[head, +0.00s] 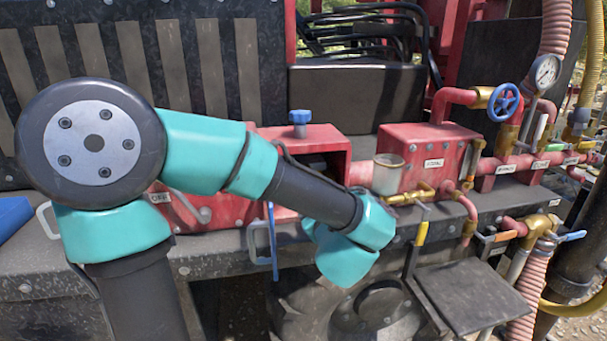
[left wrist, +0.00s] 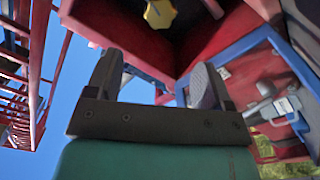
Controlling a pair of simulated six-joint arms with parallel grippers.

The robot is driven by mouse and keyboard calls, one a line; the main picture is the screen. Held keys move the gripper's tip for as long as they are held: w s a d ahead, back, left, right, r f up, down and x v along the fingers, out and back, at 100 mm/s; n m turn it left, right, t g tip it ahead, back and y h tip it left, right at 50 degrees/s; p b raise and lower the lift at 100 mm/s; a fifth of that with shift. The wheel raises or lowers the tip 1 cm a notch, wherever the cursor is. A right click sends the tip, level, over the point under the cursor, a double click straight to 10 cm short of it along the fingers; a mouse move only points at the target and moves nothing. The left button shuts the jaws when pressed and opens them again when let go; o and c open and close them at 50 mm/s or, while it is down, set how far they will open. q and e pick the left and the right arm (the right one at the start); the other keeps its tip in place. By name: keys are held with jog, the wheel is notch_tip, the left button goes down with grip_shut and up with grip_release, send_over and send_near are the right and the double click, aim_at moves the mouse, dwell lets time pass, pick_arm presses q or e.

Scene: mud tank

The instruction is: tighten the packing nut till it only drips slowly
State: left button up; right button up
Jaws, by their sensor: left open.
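My left gripper (left wrist: 158,66) is open and empty in the left wrist view, its two dark fingers spread apart. A yellow brass-coloured, faceted piece (left wrist: 160,13), which may be the packing nut, shows at the top edge, beyond the fingers and apart from them, under a red housing (left wrist: 130,28). I cannot make out any drip. In the head view my left arm reaches in front of the red machine, and its gripper is hidden behind the teal wrist. A red box (head: 322,138) with a blue knob (head: 300,117) stands behind the arm. My right gripper is in neither view.
A blue-edged panel (head: 272,240) stands open left of the wrist; a blue-framed panel with a metal latch (left wrist: 270,90) is right of the fingers. Red piping (head: 520,163), a blue handwheel (head: 503,102) and a gauge (head: 547,72) crowd the right. A dark plate (head: 470,297) juts out low.

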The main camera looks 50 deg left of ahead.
pick_arm(q)
jog(key=x, duration=1.5)
jog(key=c, duration=0.9)
jog(key=shift+m, duration=0.5)
jog(key=m, duration=0.2)
jog(key=shift+m, duration=2.2)
